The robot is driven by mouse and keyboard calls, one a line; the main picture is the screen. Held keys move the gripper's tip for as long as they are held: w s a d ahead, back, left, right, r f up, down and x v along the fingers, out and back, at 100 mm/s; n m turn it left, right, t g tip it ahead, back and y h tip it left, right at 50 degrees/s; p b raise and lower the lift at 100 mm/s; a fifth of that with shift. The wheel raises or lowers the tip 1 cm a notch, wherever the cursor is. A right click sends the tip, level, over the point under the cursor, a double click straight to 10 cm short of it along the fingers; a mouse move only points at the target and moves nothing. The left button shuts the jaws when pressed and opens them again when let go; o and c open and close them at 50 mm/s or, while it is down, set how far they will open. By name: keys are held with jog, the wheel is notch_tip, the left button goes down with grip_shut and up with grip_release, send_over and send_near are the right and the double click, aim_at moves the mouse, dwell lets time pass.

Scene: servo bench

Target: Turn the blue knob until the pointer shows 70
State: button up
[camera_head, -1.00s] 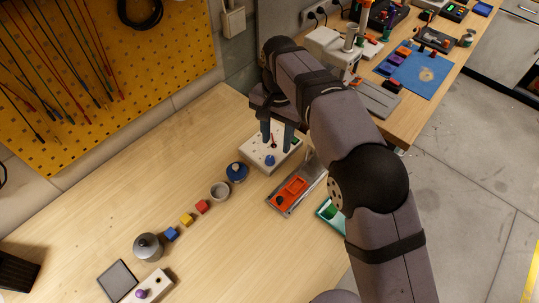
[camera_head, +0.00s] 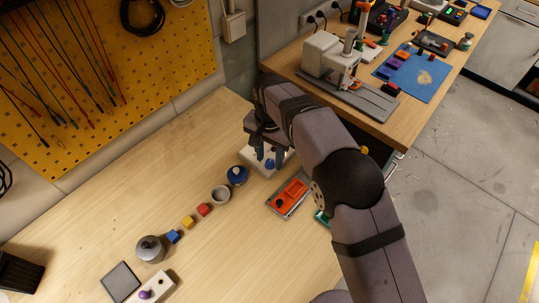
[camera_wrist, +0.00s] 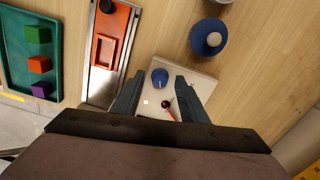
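The blue knob (camera_head: 269,164) stands on a white box (camera_head: 253,160) near the back right of the bench. In the wrist view the knob (camera_wrist: 160,77) shows between the fingertips, with gaps on both sides. My gripper (camera_wrist: 159,80) is open and points down over the box; in the head view the fingers (camera_head: 269,154) are close above the knob. No contact with the knob is visible. A red pointer (camera_wrist: 171,112) with a dark hub lies on the box, between the fingers in the wrist view. The scale numbers are not readable, so its reading cannot be told.
A blue round object (camera_head: 237,175) and a grey cup (camera_head: 221,195) stand left of the box. A metal tray with an orange piece (camera_head: 290,193) lies to the right. Several small cubes (camera_head: 188,221) sit further left.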

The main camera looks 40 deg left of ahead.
jog(key=shift+f, duration=0.4)
jog(key=shift+c, duration=0.5)
grip_shut()
